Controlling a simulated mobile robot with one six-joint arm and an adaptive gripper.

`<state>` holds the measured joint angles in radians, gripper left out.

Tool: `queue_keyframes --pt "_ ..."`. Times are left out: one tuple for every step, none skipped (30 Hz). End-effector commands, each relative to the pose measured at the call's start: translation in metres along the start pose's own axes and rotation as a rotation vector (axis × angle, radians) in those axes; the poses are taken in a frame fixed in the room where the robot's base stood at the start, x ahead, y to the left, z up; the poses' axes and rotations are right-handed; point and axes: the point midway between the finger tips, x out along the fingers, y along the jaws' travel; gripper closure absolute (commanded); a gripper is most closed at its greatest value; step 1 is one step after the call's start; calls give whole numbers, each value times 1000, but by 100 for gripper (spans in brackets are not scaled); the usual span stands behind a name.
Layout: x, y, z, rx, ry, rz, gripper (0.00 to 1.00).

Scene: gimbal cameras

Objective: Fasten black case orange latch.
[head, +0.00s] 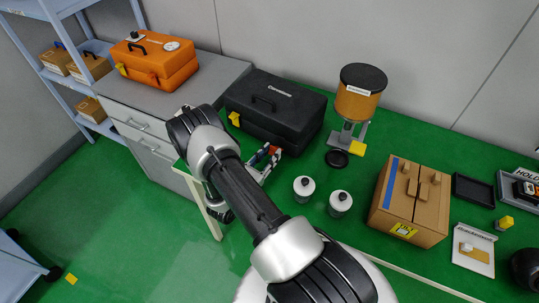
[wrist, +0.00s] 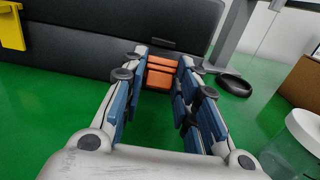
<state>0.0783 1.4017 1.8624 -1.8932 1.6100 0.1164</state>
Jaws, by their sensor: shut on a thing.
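The black case (head: 277,112) stands closed on the green table, with a yellow tag (head: 234,119) at its left front. In the wrist view the case's dark front (wrist: 90,52) fills the top left. The orange latch (wrist: 161,72) is on this front, between my fingertips. My gripper (head: 268,156) is low at the front of the case; in the wrist view its blue-padded fingers (wrist: 163,62) close around the latch's sides. The fingers partly cover the latch edges, and I cannot tell whether it is fully seated.
An orange case (head: 155,62) stands on the grey cabinet at left.

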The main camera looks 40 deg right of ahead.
Motion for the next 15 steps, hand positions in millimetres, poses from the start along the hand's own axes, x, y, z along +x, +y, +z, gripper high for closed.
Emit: queue_keyframes --pt "0 0 0 0 0 0 83" --pt "0 0 0 0 0 0 85" --pt "0 0 0 0 0 0 88" --pt "0 0 0 0 0 0 90" --pt "0 0 0 0 0 0 92" --pt "0 0 0 0 0 0 95" --pt "0 0 0 0 0 0 96" --pt "0 0 0 0 1 0 96" --pt "0 0 0 0 2 0 96" --pt "0 0 0 0 4 0 96" --pt "0 0 1 0 7 0 96" --pt "0 0 2 0 14 0 96" --pt "0 0 3 0 20 0 96" --pt "1 0 4 0 28 0 96" --pt "1 0 6 -1 41 -1 96"
